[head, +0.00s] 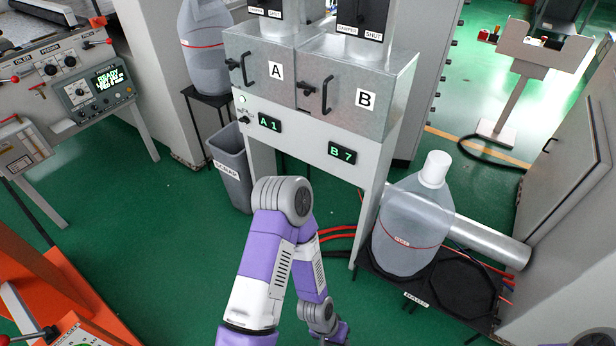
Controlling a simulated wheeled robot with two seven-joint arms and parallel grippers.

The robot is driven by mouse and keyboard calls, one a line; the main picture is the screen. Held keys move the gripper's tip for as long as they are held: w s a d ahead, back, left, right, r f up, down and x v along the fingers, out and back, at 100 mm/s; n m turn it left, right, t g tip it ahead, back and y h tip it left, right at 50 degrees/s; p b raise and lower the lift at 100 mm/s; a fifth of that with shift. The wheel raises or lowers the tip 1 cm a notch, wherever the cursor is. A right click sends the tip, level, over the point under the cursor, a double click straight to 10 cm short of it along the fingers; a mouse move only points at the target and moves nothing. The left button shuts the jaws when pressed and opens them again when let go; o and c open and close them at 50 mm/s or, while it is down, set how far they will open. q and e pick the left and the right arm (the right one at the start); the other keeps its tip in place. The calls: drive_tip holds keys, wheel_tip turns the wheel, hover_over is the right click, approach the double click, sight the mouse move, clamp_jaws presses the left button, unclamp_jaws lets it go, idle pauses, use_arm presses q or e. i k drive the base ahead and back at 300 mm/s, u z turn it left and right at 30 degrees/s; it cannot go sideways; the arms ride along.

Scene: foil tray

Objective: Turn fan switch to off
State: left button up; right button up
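A small black switch knob (243,120) is on the left end of the grey panel below hopper doors A and B. One of my purple and white arms rises from the bottom, bends at an elbow below the panel and runs back down. Its wrist end is low in the picture, well away from the knob. No gripper fingers can be made out.
Doors A (261,70) and B (357,97) have black handles. Displays read A 1 (269,123) and B 7 (341,153). A grey scrap bin (229,165) stands below left. A large clear bottle (408,230) stands on a black base at right. Green floor is open at left.

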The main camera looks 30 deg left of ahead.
sight(245, 121)
drive_tip(key=u, duration=2.45)
drive_tip(key=i, duration=2.45)
drive_tip(key=z, duration=0.8)
